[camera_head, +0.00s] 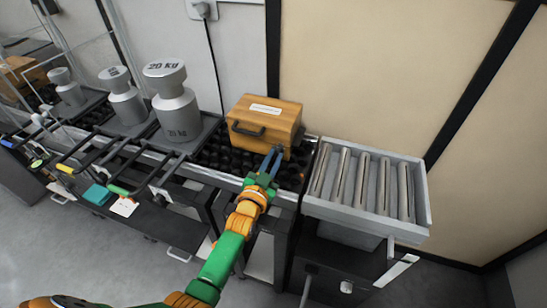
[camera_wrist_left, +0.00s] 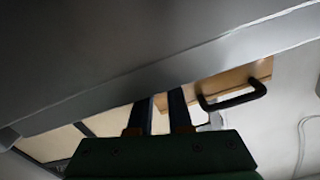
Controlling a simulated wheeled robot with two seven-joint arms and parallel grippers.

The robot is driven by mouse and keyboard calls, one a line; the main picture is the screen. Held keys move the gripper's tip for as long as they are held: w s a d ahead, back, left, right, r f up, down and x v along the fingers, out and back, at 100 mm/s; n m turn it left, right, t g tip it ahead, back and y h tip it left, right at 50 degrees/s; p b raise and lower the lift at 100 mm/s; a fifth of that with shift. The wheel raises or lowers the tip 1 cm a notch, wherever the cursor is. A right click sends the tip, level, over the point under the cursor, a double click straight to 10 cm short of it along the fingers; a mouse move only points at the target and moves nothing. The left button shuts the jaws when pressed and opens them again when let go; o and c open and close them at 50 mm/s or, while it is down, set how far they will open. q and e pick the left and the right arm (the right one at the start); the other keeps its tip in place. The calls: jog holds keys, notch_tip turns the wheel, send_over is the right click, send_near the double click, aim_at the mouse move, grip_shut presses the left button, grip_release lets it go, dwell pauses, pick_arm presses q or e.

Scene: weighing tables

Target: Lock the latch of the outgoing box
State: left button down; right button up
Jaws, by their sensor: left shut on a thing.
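The outgoing box (camera_head: 265,113) is wooden, with a white label on its lid and a dark handle on its front. It looks closed and stands on the black roller conveyor. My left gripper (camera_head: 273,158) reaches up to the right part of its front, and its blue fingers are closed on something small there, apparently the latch. The fingers hide the latch itself. In the left wrist view, part of the box (camera_wrist_left: 232,80) and its handle show beyond a grey edge, right of the fingers (camera_wrist_left: 161,108); the grey edge hides the fingertips. My right gripper is not in view.
A grey tray with metal rollers (camera_head: 365,185) adjoins the conveyor on the right. Large grey weights, including one marked 20 kg (camera_head: 175,105), stand to the left. A grey rail (camera_head: 195,170) runs along the front. A beige wall (camera_head: 390,70) is behind.

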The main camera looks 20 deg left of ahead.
pick_arm(q)
jog(key=shift+n, duration=1.9)
jog(key=c, duration=1.1)
grip_release()
jog(key=shift+s, duration=0.1)
jog(key=s+p, duration=0.2)
jog(key=s, duration=0.5)
jog(key=shift+a, duration=0.15)
